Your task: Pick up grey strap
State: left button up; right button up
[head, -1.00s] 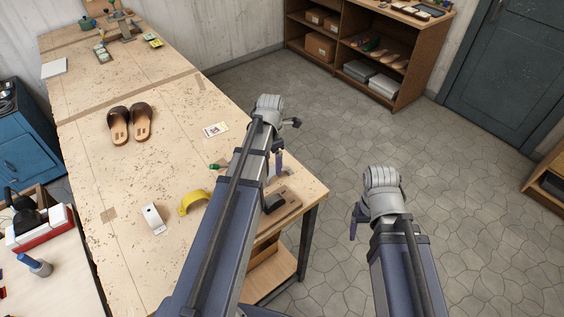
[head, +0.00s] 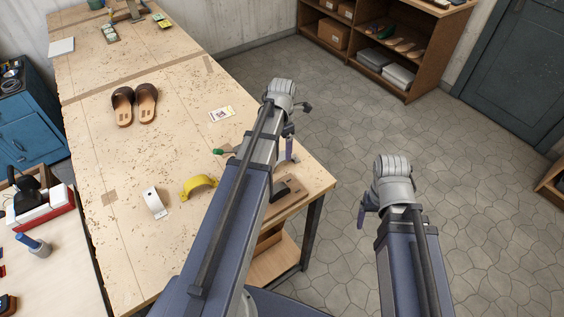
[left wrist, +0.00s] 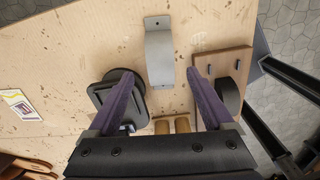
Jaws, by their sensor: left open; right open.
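The grey strap (left wrist: 158,58) is a curved band with flat, holed end tabs, lying on the workbench in the left wrist view. My left gripper (left wrist: 160,85) is open there, with one purple finger on each side of the strap's lower end in the picture. No finger visibly touches it; the height gap is unclear. In the head view my left gripper (head: 289,148) is over the bench's right side, and my left arm seems to hide the strap. My right gripper (head: 361,215) is open and empty over the floor, right of the bench.
A black tool (left wrist: 118,95) stands close left of the strap in the wrist view; a wooden board (left wrist: 224,68) with a black round piece is on the right. A yellow strap (head: 200,184), white strap (head: 154,203), card (head: 221,113) and brown sandals (head: 123,106) lie on the bench.

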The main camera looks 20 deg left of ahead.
aim_at(282, 156)
pick_arm(q)
jog(key=shift+f+b, duration=2.5)
jog(key=shift+f, duration=0.1)
jog(key=shift+s+r, duration=0.1)
grip_shut()
